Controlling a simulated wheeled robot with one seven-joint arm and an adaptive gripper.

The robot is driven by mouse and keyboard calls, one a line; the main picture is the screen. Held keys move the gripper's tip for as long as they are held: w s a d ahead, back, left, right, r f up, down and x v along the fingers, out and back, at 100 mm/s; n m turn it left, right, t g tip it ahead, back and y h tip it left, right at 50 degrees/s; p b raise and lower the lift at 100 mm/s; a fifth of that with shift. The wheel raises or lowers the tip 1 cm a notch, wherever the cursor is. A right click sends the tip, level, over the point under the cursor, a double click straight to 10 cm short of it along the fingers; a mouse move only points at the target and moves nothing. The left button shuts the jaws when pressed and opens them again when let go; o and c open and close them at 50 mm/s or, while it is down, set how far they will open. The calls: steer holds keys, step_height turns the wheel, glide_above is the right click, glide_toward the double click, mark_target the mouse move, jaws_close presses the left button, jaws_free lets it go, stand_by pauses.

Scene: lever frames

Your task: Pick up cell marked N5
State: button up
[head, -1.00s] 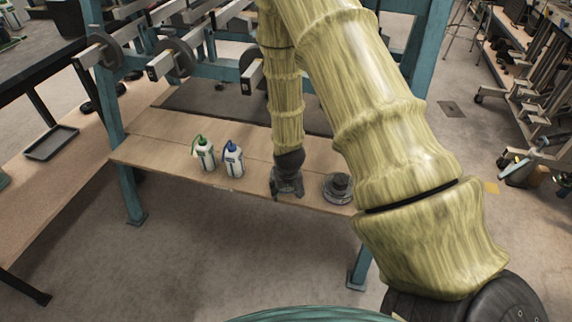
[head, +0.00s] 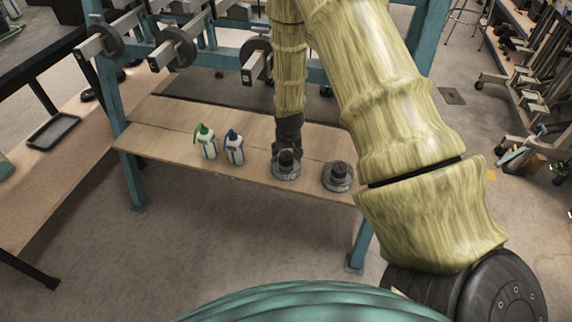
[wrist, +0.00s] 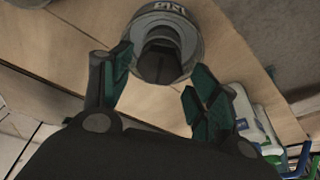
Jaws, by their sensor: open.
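Two round grey metal cells with dark knobs on top stand on the wooden shelf: a left cell (head: 286,172) and a right cell (head: 340,180). Each carries markings that are too small for me to read surely as N5. My gripper (head: 289,146) is pointed down just behind and above the left cell, empty. In the wrist view my gripper (wrist: 158,80) is open. A cell (wrist: 168,20) lies just past the fingertips there, its dark knob reaching toward the gap between them; its lettering is turned and unclear. I cannot tell whether the fingers touch it.
White bottles with a green cap (head: 207,146) and a blue cap (head: 234,150) stand left of the cells on the shelf (head: 165,147); bottles also show close to the right finger in the wrist view (wrist: 250,115). Teal frame posts (head: 122,130) and weighted lever bars (head: 172,50) stand around and above.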

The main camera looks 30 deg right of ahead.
mark_target(286, 156)
steer(key=shift+x, duration=2.55)
steer(key=shift+w, duration=0.1)
steer(key=shift+r, duration=0.1)
jaws_close()
